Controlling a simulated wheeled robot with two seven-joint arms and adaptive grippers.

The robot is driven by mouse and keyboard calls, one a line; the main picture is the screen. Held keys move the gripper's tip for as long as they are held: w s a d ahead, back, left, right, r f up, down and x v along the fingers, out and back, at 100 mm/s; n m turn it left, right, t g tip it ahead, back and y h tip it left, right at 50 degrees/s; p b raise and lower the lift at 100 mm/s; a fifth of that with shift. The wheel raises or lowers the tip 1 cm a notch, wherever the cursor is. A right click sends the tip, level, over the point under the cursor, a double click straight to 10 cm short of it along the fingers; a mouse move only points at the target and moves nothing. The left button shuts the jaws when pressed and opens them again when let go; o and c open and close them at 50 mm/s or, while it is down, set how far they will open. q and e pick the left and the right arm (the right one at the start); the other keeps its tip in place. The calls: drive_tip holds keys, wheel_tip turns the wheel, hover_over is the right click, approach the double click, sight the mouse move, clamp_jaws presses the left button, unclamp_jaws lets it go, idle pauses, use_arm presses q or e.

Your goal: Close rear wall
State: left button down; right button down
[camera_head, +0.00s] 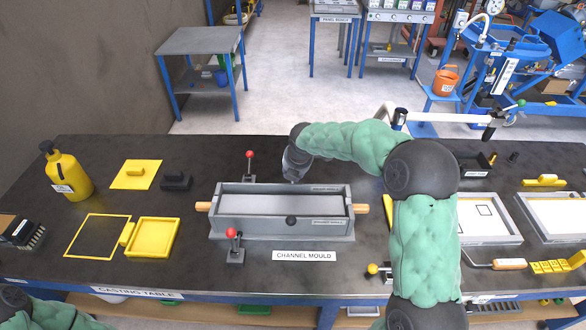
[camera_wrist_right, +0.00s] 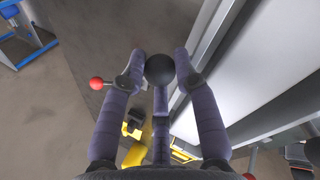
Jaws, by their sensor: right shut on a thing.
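The channel mould (camera_head: 215,222) is a long grey trough in the middle of the dark table. Its rear wall (camera_head: 270,187) is the grey strip along the far side, upright, with a small label at its right end. Its front wall (camera_head: 255,226) is along the near side and has a black knob (camera_head: 291,221). My right gripper (camera_head: 293,176) is at the far side of the mould, behind the rear wall. In the right wrist view its fingers (camera_wrist_right: 160,68) are closed around a black ball knob (camera_wrist_right: 160,71). Whether the rear wall sits flush is not clear. My left gripper is outside the view.
Red-knobbed clamps stand behind (camera_head: 249,156) and in front (camera_head: 232,236) of the mould. Wooden handles stick out at both its ends. A yellow bottle (camera_head: 67,174) and yellow trays are to the left, white trays (camera_head: 488,218) to the right.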

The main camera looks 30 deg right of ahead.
drive_tip(key=shift+s+a+f, duration=0.2)
drive_tip(key=shift+s+f, duration=0.2)
drive_tip(key=shift+f, duration=0.2)
drive_tip(key=c, duration=1.2)
unclamp_jaws()
drive_tip(key=shift+r, duration=0.25)
drive_tip(key=shift+r, duration=0.25)
drive_tip(key=v, duration=1.1)
drive_tip(key=shift+d+r, duration=0.1)
drive_tip(key=shift+r, duration=0.2)
